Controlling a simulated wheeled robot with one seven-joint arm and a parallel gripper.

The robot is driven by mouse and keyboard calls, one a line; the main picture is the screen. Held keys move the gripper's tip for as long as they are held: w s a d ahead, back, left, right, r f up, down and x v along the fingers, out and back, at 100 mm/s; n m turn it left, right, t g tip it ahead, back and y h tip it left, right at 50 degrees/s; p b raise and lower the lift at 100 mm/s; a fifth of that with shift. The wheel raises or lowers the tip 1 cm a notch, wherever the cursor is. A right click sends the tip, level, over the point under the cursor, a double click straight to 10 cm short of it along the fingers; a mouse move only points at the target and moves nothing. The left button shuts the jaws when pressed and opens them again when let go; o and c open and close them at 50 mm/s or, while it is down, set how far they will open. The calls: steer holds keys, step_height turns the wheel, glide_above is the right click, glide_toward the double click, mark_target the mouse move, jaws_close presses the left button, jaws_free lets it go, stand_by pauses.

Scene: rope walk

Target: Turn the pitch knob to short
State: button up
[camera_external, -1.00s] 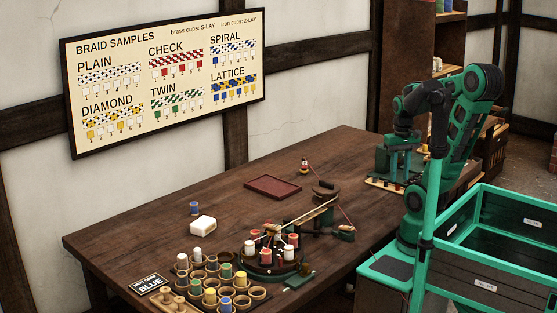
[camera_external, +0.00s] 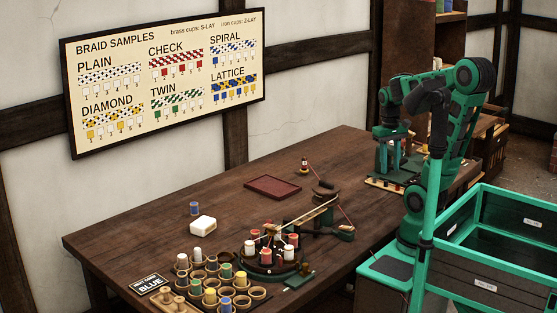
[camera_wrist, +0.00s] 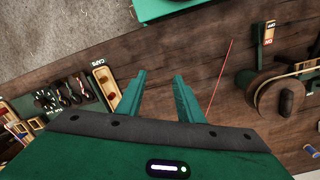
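I cannot identify the pitch knob with certainty, and no "short" mark can be read. In the external view my gripper (camera_external: 389,160) points down over the table's far right part. The braiding machine (camera_external: 270,262) with its bobbins stands nearer the front, well left of my gripper.
A caps tray (camera_wrist: 106,88) and a row of small dark pieces lie left of my fingers. A red thread (camera_wrist: 221,75) runs across on the right. A dark red tray (camera_external: 272,188), white block (camera_external: 203,224) and bobbin rack (camera_external: 258,293) are on the table.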

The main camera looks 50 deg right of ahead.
steer(key=w+a+r+n+g, duration=0.1)
steer(key=w+a, duration=0.2)
steer(key=w, duration=0.2)
steer(key=w+a+r+n, duration=0.1)
steer(key=w+a+n, duration=0.15)
steer(key=w, duration=0.35)
steer(key=n+g+h, duration=0.2)
steer(key=n, duration=0.4)
glide_toward(287, 219)
steer(key=x, duration=0.8)
steer(key=shift+d+f, duration=0.15)
steer(key=shift+w, duration=0.1)
steer(key=c, duration=0.8)
